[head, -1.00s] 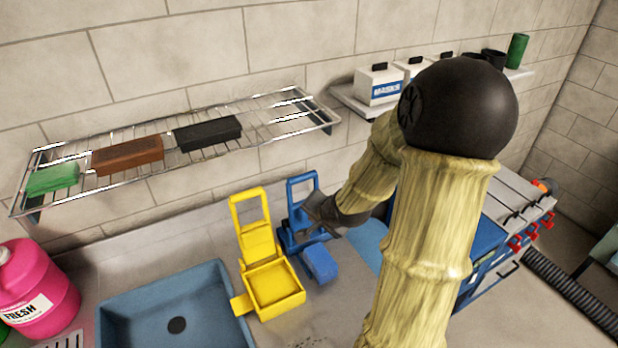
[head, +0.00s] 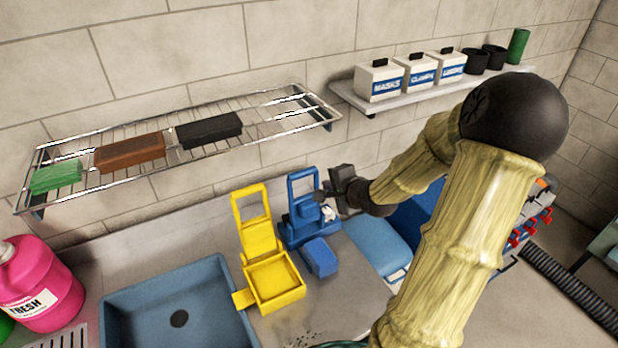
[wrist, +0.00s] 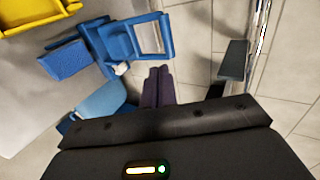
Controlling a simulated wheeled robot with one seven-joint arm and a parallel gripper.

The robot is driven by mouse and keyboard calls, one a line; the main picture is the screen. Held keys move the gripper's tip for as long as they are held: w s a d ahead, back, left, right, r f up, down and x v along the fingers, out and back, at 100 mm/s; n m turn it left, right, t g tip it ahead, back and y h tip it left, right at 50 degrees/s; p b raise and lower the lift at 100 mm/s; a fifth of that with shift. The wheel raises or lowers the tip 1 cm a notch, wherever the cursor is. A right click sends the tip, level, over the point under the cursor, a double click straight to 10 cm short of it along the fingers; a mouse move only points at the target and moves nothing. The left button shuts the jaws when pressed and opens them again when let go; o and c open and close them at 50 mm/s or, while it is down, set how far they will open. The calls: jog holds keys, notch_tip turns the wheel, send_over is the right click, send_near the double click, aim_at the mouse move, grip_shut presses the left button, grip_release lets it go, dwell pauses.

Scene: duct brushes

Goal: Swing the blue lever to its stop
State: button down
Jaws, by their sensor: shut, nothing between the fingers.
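The blue lever (head: 302,186) is an upright loop-shaped handle on a blue stand at the back of the counter. It also shows at the top of the wrist view (wrist: 152,36). A blue block (head: 320,258) sticks out at the stand's front. My gripper (head: 328,191) is shut and empty, just right of the lever and stand. In the wrist view its closed dark fingers (wrist: 158,84) point toward the stand, with a small gap seeming to separate them from the loop. A small white piece (head: 327,213) shows on the stand's right side.
A yellow stand (head: 273,287) with a similar loop is close on the left, beside a blue basin (head: 140,296). A wire rack (head: 75,153) holding brushes hangs above. A blue object (head: 375,243) lies to the right. A wall shelf (head: 420,97) holds boxes.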

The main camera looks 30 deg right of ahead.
aim_at(304, 176)
jog(key=p+x, duration=0.1)
jog(key=x, duration=0.3)
jog(key=p+x, duration=0.1)
jog(key=x, duration=0.3)
jog(key=r+p+x, duration=0.1)
jog(key=x, duration=0.3)
jog(key=shift+w+f, duration=0.25)
jog(key=shift+w, duration=0.35)
jog(key=shift+a, duration=0.1)
